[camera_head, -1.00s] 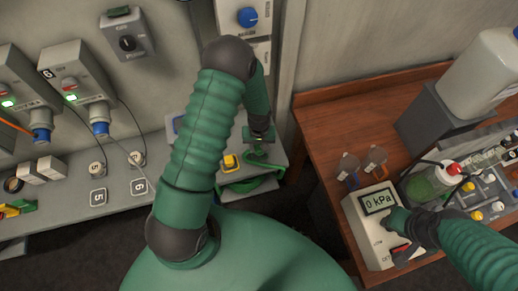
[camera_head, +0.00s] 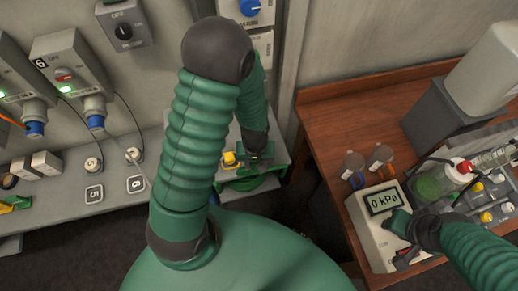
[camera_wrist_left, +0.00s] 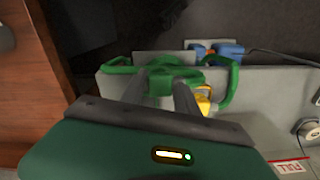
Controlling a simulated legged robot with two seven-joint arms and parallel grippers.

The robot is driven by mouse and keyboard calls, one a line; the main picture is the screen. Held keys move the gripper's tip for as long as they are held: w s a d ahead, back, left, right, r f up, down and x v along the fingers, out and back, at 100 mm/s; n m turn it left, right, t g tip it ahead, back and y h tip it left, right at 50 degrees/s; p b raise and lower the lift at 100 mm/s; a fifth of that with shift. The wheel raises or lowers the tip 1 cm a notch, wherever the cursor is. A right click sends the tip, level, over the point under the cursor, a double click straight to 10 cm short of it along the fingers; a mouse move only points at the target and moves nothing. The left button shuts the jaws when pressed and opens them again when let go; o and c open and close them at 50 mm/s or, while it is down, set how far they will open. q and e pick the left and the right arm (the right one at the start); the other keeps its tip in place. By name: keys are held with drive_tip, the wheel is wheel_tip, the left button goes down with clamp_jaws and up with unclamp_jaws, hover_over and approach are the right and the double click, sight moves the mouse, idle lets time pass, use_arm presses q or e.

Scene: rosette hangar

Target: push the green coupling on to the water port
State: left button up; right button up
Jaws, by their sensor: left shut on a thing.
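My left gripper (camera_head: 260,154) is low over the end of the grey ledge, mostly covered by my arm in the head view. In the left wrist view its two dark fingers (camera_wrist_left: 168,84) are shut on the green coupling (camera_wrist_left: 160,68). A green hose (camera_wrist_left: 230,85) curves beside it, and the hose (camera_head: 250,184) also shows below the gripper in the head view. I cannot make out the water port. My right gripper (camera_head: 398,224) is at the front of a grey gauge box reading 0 kPa (camera_head: 384,202); its finger opening is unclear.
A blue part (camera_wrist_left: 226,50) lies beyond the coupling. Wall boxes (camera_head: 72,66) with blue connectors hang at left. The wooden bench (camera_head: 335,125) at right carries bottles and a tray.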

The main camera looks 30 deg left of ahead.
use_arm(q)
drive_tip(key=s+d, duration=0.2)
drive_tip(key=s, duration=0.3)
drive_tip(key=shift+s+d+r, duration=0.25)
drive_tip(key=shift+r, duration=0.05)
